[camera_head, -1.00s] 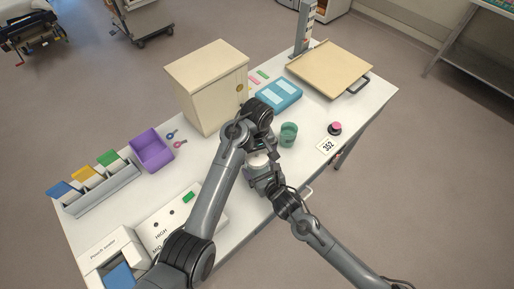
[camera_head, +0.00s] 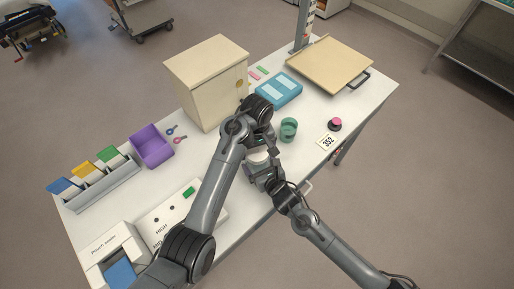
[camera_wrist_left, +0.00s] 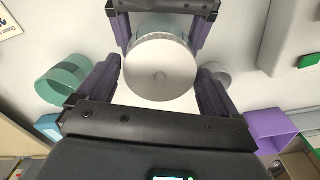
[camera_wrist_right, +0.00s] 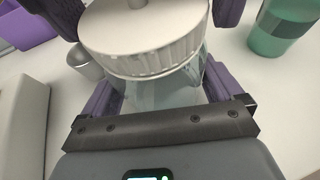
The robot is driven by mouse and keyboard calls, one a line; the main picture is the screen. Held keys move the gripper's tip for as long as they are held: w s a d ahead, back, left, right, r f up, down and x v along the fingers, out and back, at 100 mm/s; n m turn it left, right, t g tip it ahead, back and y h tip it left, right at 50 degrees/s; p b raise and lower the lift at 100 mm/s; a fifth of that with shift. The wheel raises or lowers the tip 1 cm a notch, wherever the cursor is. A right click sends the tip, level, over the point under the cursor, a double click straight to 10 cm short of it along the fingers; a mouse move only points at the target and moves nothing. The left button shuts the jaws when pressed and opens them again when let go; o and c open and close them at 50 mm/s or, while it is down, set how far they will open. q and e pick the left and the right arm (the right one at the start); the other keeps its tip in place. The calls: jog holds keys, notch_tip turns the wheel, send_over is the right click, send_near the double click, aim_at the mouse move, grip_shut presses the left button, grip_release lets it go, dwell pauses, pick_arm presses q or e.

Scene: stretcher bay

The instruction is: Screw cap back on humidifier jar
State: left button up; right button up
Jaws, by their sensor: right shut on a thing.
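The clear humidifier jar (camera_wrist_right: 165,93) stands upright near the table's front edge. My right gripper (camera_head: 263,173) is shut on the jar's body from the side. The white cap (camera_wrist_right: 145,38) with a ribbed rim and small central stub rests on the jar's mouth; whether its threads are engaged cannot be told. It also shows from above in the left wrist view (camera_wrist_left: 160,75). My left gripper (camera_head: 264,151) is above the jar, its purple fingers on either side of the cap, with slight gaps seen. In the head view the arms hide much of the jar and cap.
A green cup (camera_head: 289,130) stands close behind the jar. A pink-topped item (camera_head: 335,124) and a 352 card (camera_head: 327,142) lie to the right. A beige cabinet (camera_head: 207,85), blue case (camera_head: 279,91) and purple bin (camera_head: 152,149) stand farther back and left.

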pick_arm(q)
jog(key=shift+o, duration=0.3)
jog(key=shift+r, duration=3.8)
pick_arm(e)
jog(key=o, duration=1.7)
jog(key=shift+s, duration=0.1)
pick_arm(q)
jog(key=shift+r+p, duration=0.25)
jog(key=shift+p, duration=0.05)
pick_arm(e)
jog(key=v, duration=1)
jog(key=shift+s+d+r, duration=0.2)
